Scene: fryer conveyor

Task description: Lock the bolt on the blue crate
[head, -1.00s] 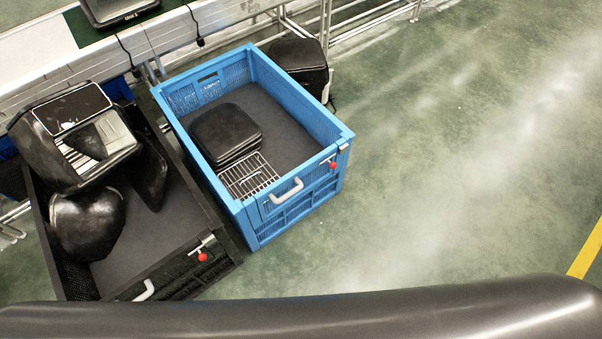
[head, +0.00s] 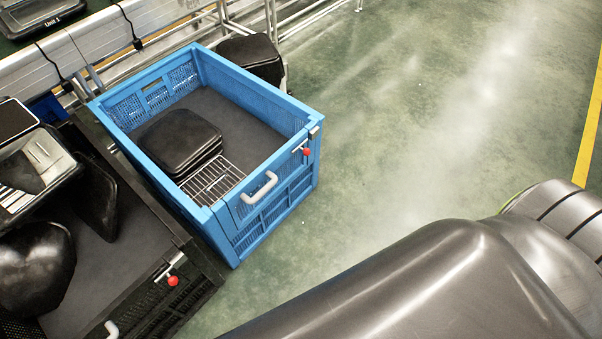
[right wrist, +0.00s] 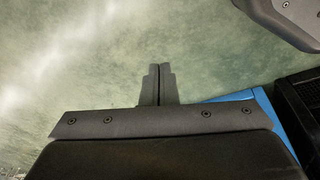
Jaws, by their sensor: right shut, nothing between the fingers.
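The blue crate (head: 240,237) stands on the floor in the middle left of the head view, with a white handle (head: 259,187) on its front side. Its bolt (head: 306,149), with a red knob, sits near the top right front corner. The picture is too small to tell how the bolt stands. In the right wrist view, a blue strip of the crate (right wrist: 262,104) shows at the right. My right gripper (right wrist: 160,68) is shut and empty over the green floor, apart from the crate. My left gripper is not in view.
A black crate (head: 207,282) with its own red-knobbed bolt (head: 171,279) stands close left of the blue crate. The blue crate holds dark stacked parts (head: 179,140) and a wire rack (head: 211,181). A conveyor (head: 104,36) runs behind. The floor right of the blue crate is clear.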

